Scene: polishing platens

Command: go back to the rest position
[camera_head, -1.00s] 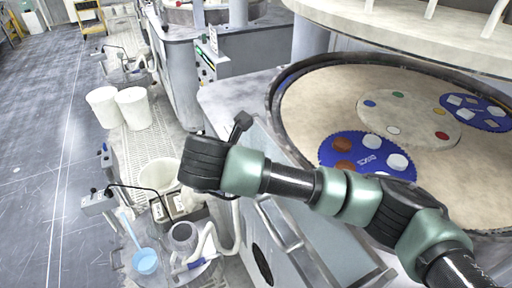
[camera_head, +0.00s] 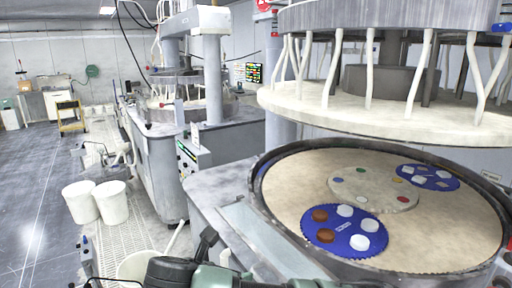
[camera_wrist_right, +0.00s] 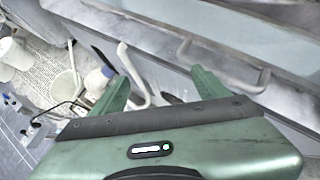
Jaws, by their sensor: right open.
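My right gripper (camera_wrist_right: 160,88) is open in the right wrist view, its two green fingers apart with nothing between them. It is above the area beside the machine's front, where a pale curved handle and hoses show. In the head view only the top of my right arm's dark and green links shows along the bottom edge, and its fingers are hidden. My left gripper is not in view. The polishing platen (camera_head: 448,232) is at the right, with a blue carrier disc (camera_head: 330,233) near its front rim and another blue disc (camera_head: 440,183) farther back.
A pale upper plate (camera_head: 390,118) hangs over the platen. Two white buckets (camera_head: 80,203) (camera_head: 113,202) stand on the grating at the left. A yellow cart (camera_head: 70,118) stands far back. The grey floor (camera_head: 40,190) at the left is clear.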

